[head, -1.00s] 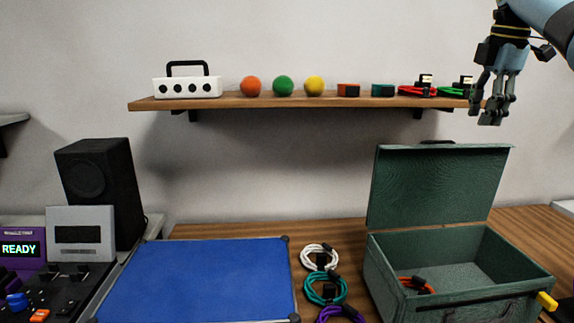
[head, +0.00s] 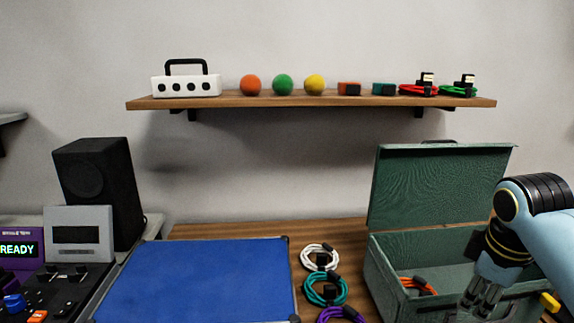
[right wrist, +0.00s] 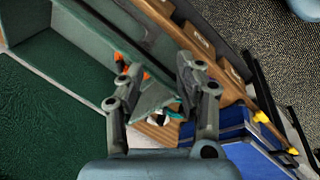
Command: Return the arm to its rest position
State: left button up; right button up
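My right gripper (head: 478,302) is low at the right of the head view, in front of the open green case (head: 440,190). In the right wrist view its fingers (right wrist: 158,72) are spread apart with nothing between them. Its arm hides part of the case's right side. An orange cable (head: 420,285) lies inside the case. White (head: 318,256), teal (head: 326,291) and purple (head: 340,315) coiled cables lie on the table left of the case. My left gripper is not in view.
A wooden shelf (head: 320,101) on the wall holds a white box, balls, small blocks, a red cable (head: 418,90) and a green cable (head: 458,91). A black speaker (head: 98,190) and control panels stand at left.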

jog(key=s+a+m, duration=0.3)
jog(key=s+m, duration=0.1)
jog(key=s, duration=0.8)
jog(key=s+a+m, duration=0.3)
jog(key=s+m, duration=0.1)
jog(key=s, duration=0.9)
jog(key=s+d+f+b, duration=0.15)
jog(key=f+b, duration=0.35)
jog(key=f, duration=1.3)
jog(key=s+d+f+b, duration=0.15)
jog(key=f+b, duration=0.25)
jog(key=f, duration=1.5)
jog(key=s+d+f+g+b, duration=0.1)
jog(key=s+f+b, duration=0.6)
jog(key=s+f, duration=1)
notch_tip(320, 180, down, 4)
jog(key=shift+s+r+m+g+y, duration=0.1)
jog(key=shift+s+m+g+y, duration=0.2)
jog(key=shift+s+g, duration=0.1)
